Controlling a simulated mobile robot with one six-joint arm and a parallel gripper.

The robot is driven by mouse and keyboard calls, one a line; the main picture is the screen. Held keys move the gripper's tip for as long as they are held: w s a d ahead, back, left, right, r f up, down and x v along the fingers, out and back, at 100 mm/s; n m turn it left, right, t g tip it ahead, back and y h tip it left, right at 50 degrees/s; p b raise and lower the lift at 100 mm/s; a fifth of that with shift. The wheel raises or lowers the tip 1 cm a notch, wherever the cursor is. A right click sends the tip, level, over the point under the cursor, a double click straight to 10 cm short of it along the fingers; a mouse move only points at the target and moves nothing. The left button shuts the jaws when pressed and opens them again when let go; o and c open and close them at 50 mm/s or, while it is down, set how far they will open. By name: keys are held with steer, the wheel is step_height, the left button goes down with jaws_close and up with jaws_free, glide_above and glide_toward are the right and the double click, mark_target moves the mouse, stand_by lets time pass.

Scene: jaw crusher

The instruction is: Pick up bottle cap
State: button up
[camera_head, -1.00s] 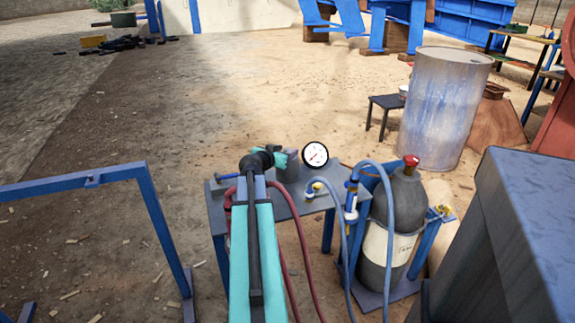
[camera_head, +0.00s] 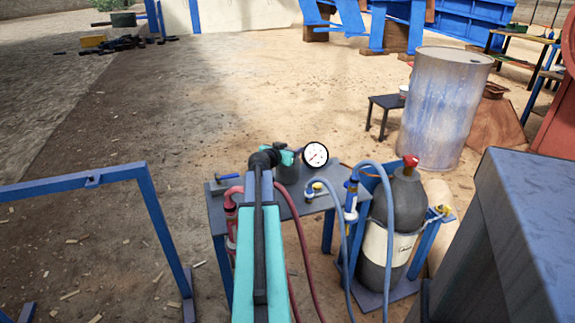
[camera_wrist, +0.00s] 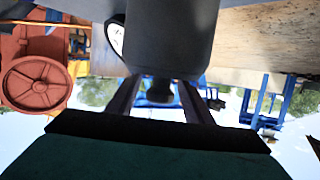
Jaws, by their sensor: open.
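A grey bottle or canister (camera_head: 288,172) stands on the small table, partly hidden behind my arm and gripper in the head view. In the upside-down wrist view its large grey body (camera_wrist: 172,38) fills the top middle. A dark, narrow cap-like end (camera_wrist: 160,88) sticks out from it. My gripper (camera_head: 287,157) is at the bottle's top in the head view. In the wrist view my gripper (camera_wrist: 160,100) is open, with one dark finger on each side of the dark end. I cannot tell whether the fingers touch it.
A white dial gauge (camera_head: 315,155) stands just right of the bottle. The small table (camera_head: 222,210) also carries a hammer-like tool (camera_head: 228,177) and hoses. A gas cylinder with a red top (camera_head: 410,160) stands to the right. A blue frame (camera_head: 150,205) is at left.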

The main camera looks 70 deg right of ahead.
steer(key=shift+d+f, duration=0.15)
steer(key=shift+d, duration=0.35)
steer(key=shift+c, duration=0.2)
jaws_close()
